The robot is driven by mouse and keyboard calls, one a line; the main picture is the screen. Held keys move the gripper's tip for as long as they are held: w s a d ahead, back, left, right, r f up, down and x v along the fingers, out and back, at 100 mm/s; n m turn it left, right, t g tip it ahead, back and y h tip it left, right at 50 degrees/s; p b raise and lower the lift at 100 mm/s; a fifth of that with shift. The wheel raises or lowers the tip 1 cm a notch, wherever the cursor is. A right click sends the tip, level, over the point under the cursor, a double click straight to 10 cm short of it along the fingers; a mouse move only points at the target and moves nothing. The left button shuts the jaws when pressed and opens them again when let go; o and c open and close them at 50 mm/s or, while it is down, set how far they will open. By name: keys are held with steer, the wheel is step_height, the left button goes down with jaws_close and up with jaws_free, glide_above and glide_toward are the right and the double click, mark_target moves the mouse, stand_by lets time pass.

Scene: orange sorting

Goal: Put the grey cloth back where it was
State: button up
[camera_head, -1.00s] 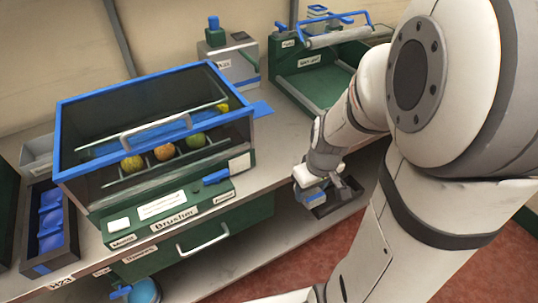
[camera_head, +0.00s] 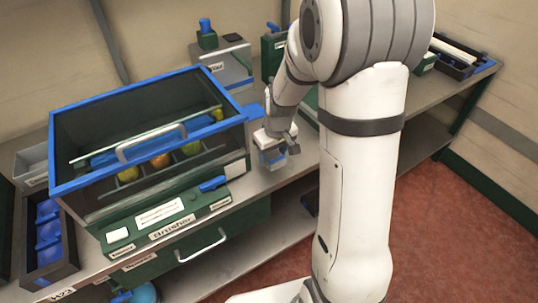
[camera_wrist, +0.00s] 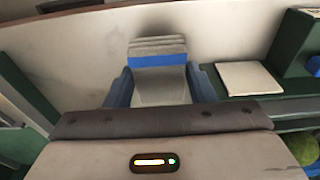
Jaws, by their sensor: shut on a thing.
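The grey cloth (camera_wrist: 157,50) is folded, with a blue stripe across it. In the wrist view it sits between the two fingers of my gripper (camera_wrist: 160,88), which is shut on it. In the head view my gripper (camera_head: 276,152) is just right of the glass-sided brusher machine (camera_head: 236,168), over the bench top. The cloth shows there only as a small blue-grey patch under the fingers. I cannot tell whether it touches the bench. A flat blue patch (camera_head: 253,111) lies on the bench behind my gripper, partly hidden by the machine.
A dark tray with blue pieces (camera_head: 47,232) stands at the left. The bench's front edge (camera_head: 290,181) is close to my gripper.

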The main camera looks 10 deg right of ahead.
mark_target(271, 154)
steer(key=shift+w+a, duration=0.2)
steer(key=shift+w, duration=0.45)
steer(key=shift+f, duration=1.75)
steer(key=shift+f, duration=0.1)
steer(key=shift+f, duration=0.2)
steer(key=o, duration=1)
steer(key=shift+r, duration=0.1)
